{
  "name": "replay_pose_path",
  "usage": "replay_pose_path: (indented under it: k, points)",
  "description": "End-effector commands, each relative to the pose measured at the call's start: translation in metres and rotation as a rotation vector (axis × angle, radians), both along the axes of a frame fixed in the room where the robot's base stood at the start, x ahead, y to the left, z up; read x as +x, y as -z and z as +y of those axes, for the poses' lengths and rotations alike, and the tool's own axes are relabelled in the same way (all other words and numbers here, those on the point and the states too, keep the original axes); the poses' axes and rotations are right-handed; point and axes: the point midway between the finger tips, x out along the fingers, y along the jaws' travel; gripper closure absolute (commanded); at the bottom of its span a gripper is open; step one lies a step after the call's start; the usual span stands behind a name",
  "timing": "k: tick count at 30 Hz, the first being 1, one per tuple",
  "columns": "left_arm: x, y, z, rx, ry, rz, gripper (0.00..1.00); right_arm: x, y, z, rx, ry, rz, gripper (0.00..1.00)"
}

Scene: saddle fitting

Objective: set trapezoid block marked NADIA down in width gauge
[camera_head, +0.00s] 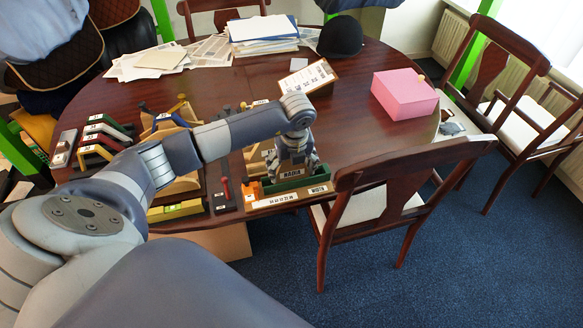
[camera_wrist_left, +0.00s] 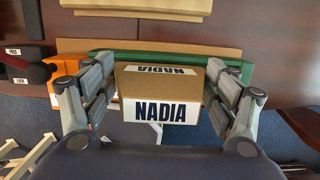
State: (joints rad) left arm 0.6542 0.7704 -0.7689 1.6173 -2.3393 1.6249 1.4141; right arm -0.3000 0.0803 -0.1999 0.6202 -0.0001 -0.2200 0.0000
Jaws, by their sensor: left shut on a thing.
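The trapezoid block marked NADIA (camera_head: 291,175) is light wood with a black-on-white label. In the left wrist view the block (camera_wrist_left: 160,85) sits between the two finger pads. My left gripper (camera_head: 292,163) is shut on it from both sides, above the width gauge. The width gauge (camera_head: 288,199) is a low wooden piece with a green part and an orange end, at the table's near edge. In the left wrist view its green part (camera_wrist_left: 246,69) passes behind the block. The block hides part of the gauge, and I cannot tell if they touch. My right gripper is not seen.
A dark chair (camera_head: 405,170) stands close to the gauge's right. Dark trays with a red-handled tool (camera_head: 225,187) and wooden stands lie to the left. A pink box (camera_head: 404,94), a label board (camera_head: 309,77) and papers (camera_head: 262,29) are farther back. The table (camera_head: 350,118) is clear right of centre.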

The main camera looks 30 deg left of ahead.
Motion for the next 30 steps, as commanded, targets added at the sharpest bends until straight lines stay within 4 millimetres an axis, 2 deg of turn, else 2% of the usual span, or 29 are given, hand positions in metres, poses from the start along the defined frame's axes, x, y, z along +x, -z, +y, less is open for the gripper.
replay_pose_path:
  k: [9, 10, 12, 30]
  points:
    - [0.0001, -0.0003, 0.0001, 0.0, 0.0, 0.0, 0.45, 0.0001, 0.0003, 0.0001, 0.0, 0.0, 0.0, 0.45]
    - [0.0001, -0.0003, 0.0001, 0.0, 0.0, 0.0, 0.14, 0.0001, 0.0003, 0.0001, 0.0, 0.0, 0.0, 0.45]
    - [0.0001, -0.0003, 0.0001, 0.0, 0.0, 0.0, 0.0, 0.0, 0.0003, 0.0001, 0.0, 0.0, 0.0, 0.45]
    - [0.0, -0.0013, 0.0001, 0.0, 0.0, 0.0, 0.0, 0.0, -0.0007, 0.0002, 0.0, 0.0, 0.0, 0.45]
